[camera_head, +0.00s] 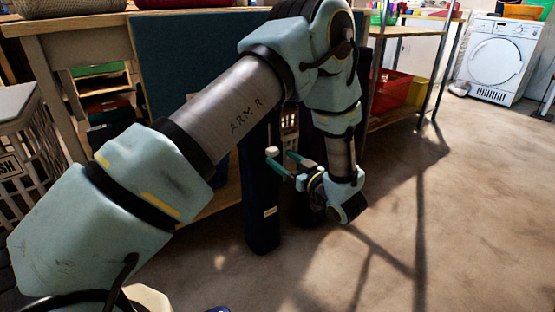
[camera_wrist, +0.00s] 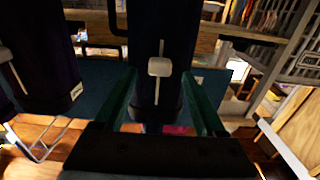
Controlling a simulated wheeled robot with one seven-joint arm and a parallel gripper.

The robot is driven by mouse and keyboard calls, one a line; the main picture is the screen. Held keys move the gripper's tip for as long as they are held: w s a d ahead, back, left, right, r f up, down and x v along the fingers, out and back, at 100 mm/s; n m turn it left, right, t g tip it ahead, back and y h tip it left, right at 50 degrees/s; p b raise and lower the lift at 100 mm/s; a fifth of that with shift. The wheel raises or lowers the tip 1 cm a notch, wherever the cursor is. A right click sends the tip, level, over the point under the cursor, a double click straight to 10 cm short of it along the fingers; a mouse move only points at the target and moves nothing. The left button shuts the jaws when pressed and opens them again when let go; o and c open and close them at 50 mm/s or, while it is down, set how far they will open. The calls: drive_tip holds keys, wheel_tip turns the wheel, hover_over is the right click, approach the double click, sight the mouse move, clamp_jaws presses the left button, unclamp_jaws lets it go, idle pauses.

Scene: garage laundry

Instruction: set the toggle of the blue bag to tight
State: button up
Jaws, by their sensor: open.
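A tall dark navy bag (camera_head: 262,195) stands upright left of my gripper in the head view. In the wrist view, a dark bag (camera_wrist: 175,30) stands straight ahead, with a pale toggle (camera_wrist: 159,67) on a thin vertical strip. My gripper (camera_wrist: 160,76) is open, its green fingers at either side of this toggle with gaps showing. In the head view, my gripper (camera_head: 279,158) has its fingers pointing left toward the bag, close to a small pale knob (camera_head: 271,152). Contact and exact depth cannot be told. The bag's colour is dim in the wrist view.
A second dark bag (camera_wrist: 35,50) with its own pale toggle (camera_wrist: 5,55) and a label stands at the left in the wrist view. A workbench (camera_head: 60,25) and slatted basket (camera_head: 20,140) are at left, a red bin (camera_head: 390,92) behind. Floor at right is clear.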

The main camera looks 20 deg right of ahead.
sight(272, 152)
drive_tip(key=shift+w+a, duration=0.15)
drive_tip(key=shift+w, duration=0.55)
drive_tip(key=shift+w+a, duration=0.15)
drive_tip(key=shift+w, duration=0.5)
drive_tip(key=shift+c, duration=0.2)
clamp_jaws()
